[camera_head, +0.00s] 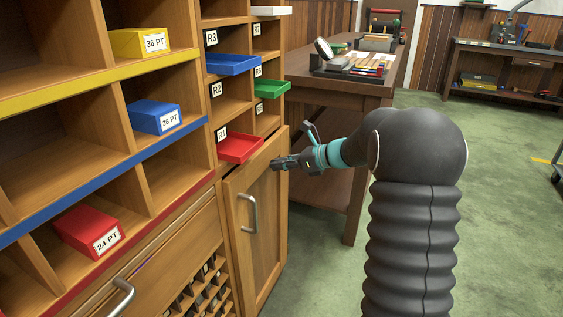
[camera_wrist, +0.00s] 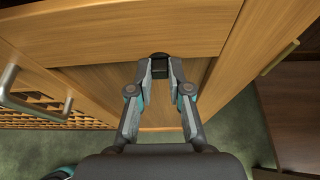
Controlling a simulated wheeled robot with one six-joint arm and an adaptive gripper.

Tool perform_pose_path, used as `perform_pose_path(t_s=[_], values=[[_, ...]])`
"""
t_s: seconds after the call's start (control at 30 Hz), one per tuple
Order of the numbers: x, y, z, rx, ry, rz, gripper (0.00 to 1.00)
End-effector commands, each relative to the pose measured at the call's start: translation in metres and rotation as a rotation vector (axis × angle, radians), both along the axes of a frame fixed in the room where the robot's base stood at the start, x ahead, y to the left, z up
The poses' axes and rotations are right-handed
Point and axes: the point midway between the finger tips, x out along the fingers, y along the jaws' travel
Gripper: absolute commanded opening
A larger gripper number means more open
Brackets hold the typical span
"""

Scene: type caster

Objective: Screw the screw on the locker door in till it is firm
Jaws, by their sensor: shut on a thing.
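The locker door (camera_head: 243,241) is a wooden panel door with a metal bar handle (camera_head: 248,213), below the red tray. My gripper (camera_head: 275,163) is at the upper part of this door, near its right side. In the wrist view my gripper (camera_wrist: 160,66) has its fingertips closed around a small dark round head (camera_wrist: 159,56) at the door's upper frame. This looks like the screw. Its shaft is hidden, so I cannot tell how deep it sits. In the head view the screw is hidden by my fingers.
A red tray (camera_head: 240,148) juts out just above my gripper, with a green tray (camera_head: 271,88) and a blue tray (camera_head: 233,64) higher up. A wooden table (camera_head: 340,90) stands behind. Green floor (camera_head: 425,125) is open to the right.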

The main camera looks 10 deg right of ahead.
Motion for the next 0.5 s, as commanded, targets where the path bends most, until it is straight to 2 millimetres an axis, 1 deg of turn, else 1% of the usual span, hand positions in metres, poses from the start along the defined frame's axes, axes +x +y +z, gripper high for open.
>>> perform_pose_path(t_s=[0.03,0.07,0.1,0.17,0.2,0.3,0.5], values=[[0.0006,-0.0007,0.0073,0.018,0.028,-0.002,0.0],[0.0006,-0.0007,0.0076,0.028,0.042,-0.003,0.0],[0.0006,-0.0007,0.0078,0.042,0.06,-0.002,0.0],[0.0014,-0.0012,0.0012,0.074,0.102,-0.001,0.0],[0.0009,-0.0007,0.0005,0.076,0.105,-0.002,0.27],[0.0007,-0.0006,0.0003,0.074,0.102,-0.002,0.49],[0.0006,-0.0005,0.0002,0.073,0.101,-0.002,0.49]])
